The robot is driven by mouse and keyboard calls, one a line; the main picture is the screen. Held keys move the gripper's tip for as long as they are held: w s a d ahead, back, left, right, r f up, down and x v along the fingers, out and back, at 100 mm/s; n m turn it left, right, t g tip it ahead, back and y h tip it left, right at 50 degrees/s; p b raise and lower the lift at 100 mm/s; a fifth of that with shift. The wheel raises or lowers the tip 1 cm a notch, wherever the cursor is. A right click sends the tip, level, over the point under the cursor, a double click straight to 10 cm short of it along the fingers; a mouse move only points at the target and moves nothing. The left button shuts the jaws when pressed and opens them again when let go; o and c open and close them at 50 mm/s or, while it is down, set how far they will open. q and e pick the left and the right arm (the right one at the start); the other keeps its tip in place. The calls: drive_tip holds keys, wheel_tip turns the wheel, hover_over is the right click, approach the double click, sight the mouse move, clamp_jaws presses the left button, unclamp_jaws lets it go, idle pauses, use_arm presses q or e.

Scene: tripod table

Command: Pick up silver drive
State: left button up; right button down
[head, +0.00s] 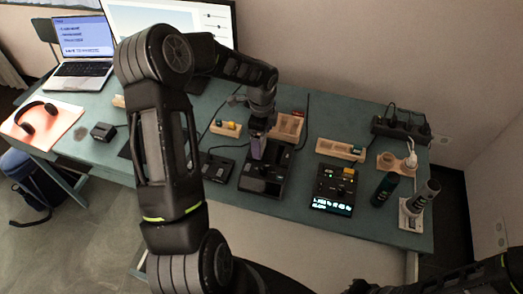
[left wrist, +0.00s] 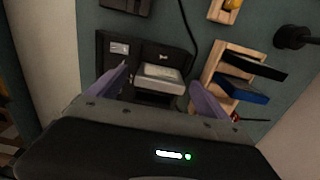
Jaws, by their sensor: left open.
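The silver drive (left wrist: 160,76) sits in a black dock (left wrist: 113,45) in the left wrist view. My left gripper (left wrist: 158,84) is open, with one purple finger on each side of the drive; I cannot tell whether either finger touches it. In the head view the left gripper (head: 258,146) points down over the black dock (head: 262,184) on the table, and it hides the drive there. My right gripper is not in view.
A wooden rack (left wrist: 214,71) beside the dock holds a black drive (left wrist: 255,62) and a blue drive (left wrist: 241,90). A device with a lit display (head: 332,190), bottles (head: 384,189) and a power strip (head: 401,127) stand on the right of the green table (head: 300,205).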

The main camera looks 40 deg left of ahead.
use_arm(q)
drive_tip(key=shift+f, duration=0.15)
drive_tip(key=shift+c, duration=0.2)
idle(0.3)
drive_tip(key=c, duration=1.6)
